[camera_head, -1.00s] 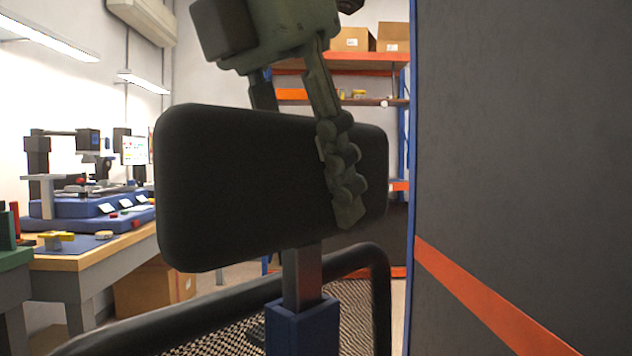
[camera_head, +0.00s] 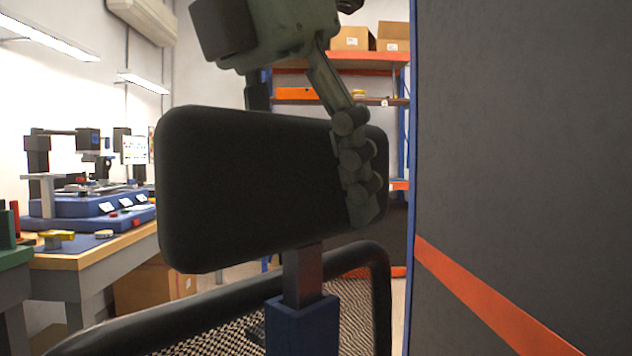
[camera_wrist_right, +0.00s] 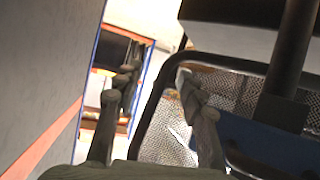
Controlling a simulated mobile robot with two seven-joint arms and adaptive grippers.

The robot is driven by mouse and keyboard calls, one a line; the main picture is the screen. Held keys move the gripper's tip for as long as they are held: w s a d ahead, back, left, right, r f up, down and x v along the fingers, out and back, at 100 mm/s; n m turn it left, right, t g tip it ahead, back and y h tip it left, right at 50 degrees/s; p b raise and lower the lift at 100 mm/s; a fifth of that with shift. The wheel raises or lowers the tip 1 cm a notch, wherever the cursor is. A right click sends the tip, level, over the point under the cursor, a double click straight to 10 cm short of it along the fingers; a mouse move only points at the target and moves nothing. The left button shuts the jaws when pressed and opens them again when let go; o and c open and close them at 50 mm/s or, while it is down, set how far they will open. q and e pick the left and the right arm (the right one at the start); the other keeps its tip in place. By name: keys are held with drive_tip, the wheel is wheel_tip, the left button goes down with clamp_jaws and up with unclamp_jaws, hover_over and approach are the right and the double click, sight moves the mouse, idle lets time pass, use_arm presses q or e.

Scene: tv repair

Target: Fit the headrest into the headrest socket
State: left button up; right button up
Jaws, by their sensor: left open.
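The black padded headrest (camera_head: 250,190) stands upright in the head view. Its grey post (camera_head: 303,275) runs down into the top of the blue headrest socket (camera_head: 302,325). My left gripper (camera_head: 312,165) reaches down from above and is open. One finger lies across the right part of the headrest's near face; the other passes behind it, its tip hidden. Whether the near finger touches the pad I cannot tell. In the right wrist view my right gripper (camera_wrist_right: 160,68) is open and empty. The post (camera_wrist_right: 288,55) and blue socket (camera_wrist_right: 265,145) are to its right.
The chair back's black frame (camera_head: 375,290) and mesh surround the socket. A large dark grey panel (camera_head: 520,150) with an orange stripe fills the right side. A workbench (camera_head: 110,255) with equipment stands at left. Orange shelving (camera_head: 345,62) with boxes is behind.

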use_arm(q)
drive_tip(key=v, duration=1.2)
